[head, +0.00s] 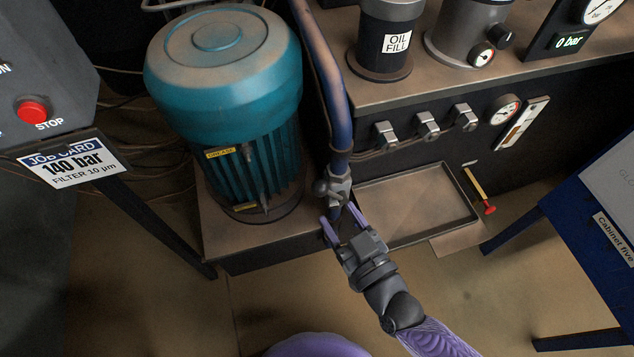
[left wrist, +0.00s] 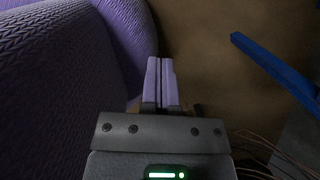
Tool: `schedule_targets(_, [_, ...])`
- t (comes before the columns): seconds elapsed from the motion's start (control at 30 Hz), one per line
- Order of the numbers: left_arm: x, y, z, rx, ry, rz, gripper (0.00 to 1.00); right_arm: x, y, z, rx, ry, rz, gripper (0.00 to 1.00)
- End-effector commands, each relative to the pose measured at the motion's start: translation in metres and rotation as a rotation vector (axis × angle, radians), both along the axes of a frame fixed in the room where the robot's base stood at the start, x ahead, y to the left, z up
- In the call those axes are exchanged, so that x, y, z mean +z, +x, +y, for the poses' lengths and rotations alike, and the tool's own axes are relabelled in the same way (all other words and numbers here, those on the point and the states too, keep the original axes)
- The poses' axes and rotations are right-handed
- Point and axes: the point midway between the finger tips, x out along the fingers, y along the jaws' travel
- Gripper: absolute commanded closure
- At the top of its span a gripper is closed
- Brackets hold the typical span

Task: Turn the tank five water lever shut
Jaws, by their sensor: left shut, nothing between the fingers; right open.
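A grey metal valve (head: 333,186) sits low on the blue pipe (head: 335,110), between the teal motor and the shallow tray. My right gripper (head: 343,222) is open just below this valve, its purple fingers apart. A short part under the valve reaches toward the fingers; I cannot tell if it is the lever or if they touch it. A yellow stick with a red end (head: 480,192) stands out to the right of the tray. No tank five label shows. My left gripper (left wrist: 161,85) is shut and empty in the left wrist view; it is not in the head view.
The teal motor (head: 222,90) stands left of the pipe. The tray (head: 455,205) lies right of the valve, under several metal fittings (head: 428,124). A blue cabinet (head: 590,210) is at right, a grey panel with a red stop button (head: 33,111) at left. Floor in front looks clear.

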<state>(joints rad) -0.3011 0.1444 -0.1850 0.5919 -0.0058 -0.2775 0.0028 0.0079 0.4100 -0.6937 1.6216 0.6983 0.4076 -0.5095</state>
Motion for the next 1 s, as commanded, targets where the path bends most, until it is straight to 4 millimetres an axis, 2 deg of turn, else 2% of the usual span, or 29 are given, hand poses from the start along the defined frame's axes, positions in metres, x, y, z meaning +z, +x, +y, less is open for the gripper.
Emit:
schedule_targets(0.1, [-0.011, -0.009, 0.0, 0.001, 0.001, 0.02, 1.0, -0.004, 0.026, 0.015, -0.001, 0.003, 0.001, 0.4])
schedule_targets(0.3, [-0.02, -0.016, 0.001, 0.0, 0.001, 0.035, 1.0, -0.003, 0.057, 0.032, -0.001, 0.0, 0.002, 0.4])
schedule_targets(0.63, [-0.02, -0.019, 0.001, -0.001, 0.0, 0.039, 1.0, 0.0, 0.063, 0.035, 0.0, -0.002, 0.002, 0.4])
schedule_targets(0.9, [-0.02, -0.017, 0.001, -0.001, 0.001, 0.036, 1.0, 0.0, 0.063, 0.035, -0.001, -0.002, 0.002, 0.97])
schedule_targets(1.0, [-0.021, -0.015, 0.001, -0.001, 0.001, 0.032, 1.0, 0.0, 0.063, 0.035, -0.001, -0.002, 0.002, 1.0])
